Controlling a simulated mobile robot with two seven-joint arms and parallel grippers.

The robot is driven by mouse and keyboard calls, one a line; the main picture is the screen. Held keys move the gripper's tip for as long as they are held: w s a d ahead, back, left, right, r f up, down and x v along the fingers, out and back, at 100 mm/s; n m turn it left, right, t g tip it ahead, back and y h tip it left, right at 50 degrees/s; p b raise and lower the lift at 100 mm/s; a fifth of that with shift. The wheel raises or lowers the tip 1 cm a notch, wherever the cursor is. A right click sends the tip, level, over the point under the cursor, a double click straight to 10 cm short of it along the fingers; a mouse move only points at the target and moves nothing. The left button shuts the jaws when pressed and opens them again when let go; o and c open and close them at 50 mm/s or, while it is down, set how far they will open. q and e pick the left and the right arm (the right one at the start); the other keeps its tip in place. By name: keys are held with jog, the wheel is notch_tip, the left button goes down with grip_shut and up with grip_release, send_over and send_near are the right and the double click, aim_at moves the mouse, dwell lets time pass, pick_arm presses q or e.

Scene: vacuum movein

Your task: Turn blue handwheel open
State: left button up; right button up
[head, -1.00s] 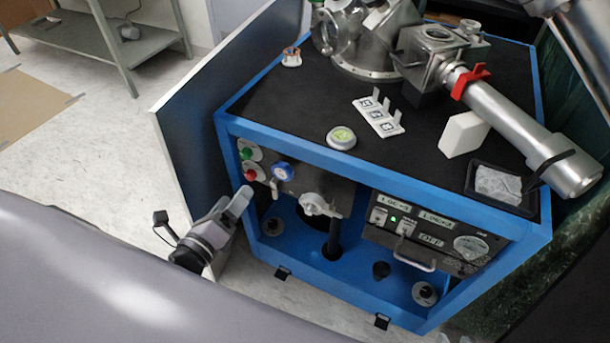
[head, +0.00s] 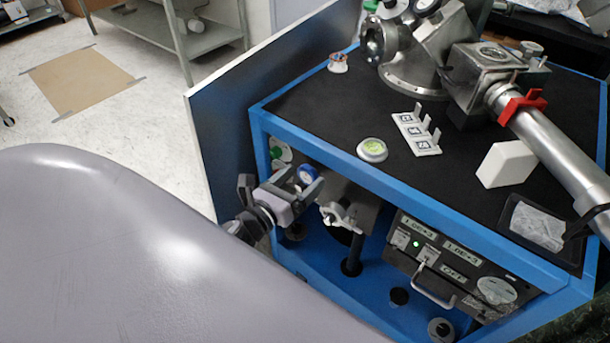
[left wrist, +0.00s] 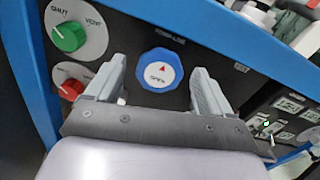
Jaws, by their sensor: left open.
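The blue handwheel (left wrist: 158,69) sits on the dark front panel of the blue cart, with a white centre disc carrying a red arrow and lettering. In the left wrist view it lies between the two open fingers of my left gripper (left wrist: 157,88), slightly beyond them, with a gap on each side. In the head view the handwheel (head: 307,174) shows just past the fingertips of my left gripper (head: 301,182). I cannot tell how far the fingers reach around it. My right gripper is not in view.
A green knob (left wrist: 69,37) and a red knob (left wrist: 70,89) are left of the handwheel, the red one close to the left finger. A white-handled valve (head: 336,214) is to its right. The cart's blue frame (head: 400,186) runs above the panel opening.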

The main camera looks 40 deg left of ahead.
pick_arm(q)
jog(key=shift+w+d, duration=0.1)
jog(key=shift+w, duration=0.7)
jog(key=c, duration=1.1)
jog(key=shift+o, duration=0.2)
